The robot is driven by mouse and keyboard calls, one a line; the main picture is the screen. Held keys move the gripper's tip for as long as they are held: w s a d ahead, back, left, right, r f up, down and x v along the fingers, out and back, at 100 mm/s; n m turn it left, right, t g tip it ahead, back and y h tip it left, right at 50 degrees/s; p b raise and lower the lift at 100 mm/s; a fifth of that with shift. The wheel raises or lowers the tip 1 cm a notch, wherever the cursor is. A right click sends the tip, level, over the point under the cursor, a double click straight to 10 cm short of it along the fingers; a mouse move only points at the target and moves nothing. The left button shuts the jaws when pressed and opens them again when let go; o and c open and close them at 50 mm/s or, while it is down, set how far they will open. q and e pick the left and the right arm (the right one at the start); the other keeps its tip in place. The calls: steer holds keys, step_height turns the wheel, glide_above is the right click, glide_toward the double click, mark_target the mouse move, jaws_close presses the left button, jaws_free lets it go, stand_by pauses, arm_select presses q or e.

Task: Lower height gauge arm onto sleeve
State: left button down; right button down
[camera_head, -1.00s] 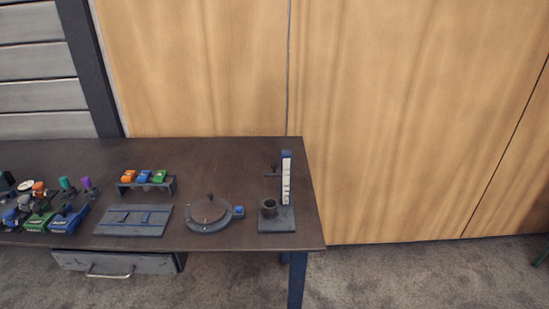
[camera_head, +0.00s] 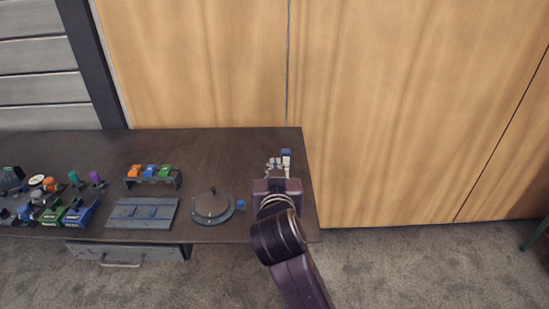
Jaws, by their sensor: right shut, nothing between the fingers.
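The height gauge (camera_head: 286,155) stands at the right end of the dark table; only the blue top and a bit of the white scale of its column show. My right gripper (camera_head: 277,162) is at the gauge, in front of or beside the column, and is shut with nothing seen in it. My right arm comes up from the bottom and hides the gauge's base, its sliding arm and the dark sleeve. I cannot tell whether the fingers touch the gauge. My left gripper is not in view.
Further left are a grey slotted plate (camera_head: 141,213), a rack (camera_head: 153,182) with orange, blue and green pieces, and clustered coloured parts. The table's back strip is clear.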

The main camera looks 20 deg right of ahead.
steer(key=w+d+f+p, duration=0.2)
steer(key=w+f, duration=0.4)
steer(key=w, duration=0.3)
steer(key=shift+d+p, duration=0.35)
steer(key=shift+p, duration=0.35)
steer(key=shift+w, duration=0.1)
step_height(320, 180, down, 9)
steer(key=b, duration=0.8)
steer(key=shift+r, duration=0.1)
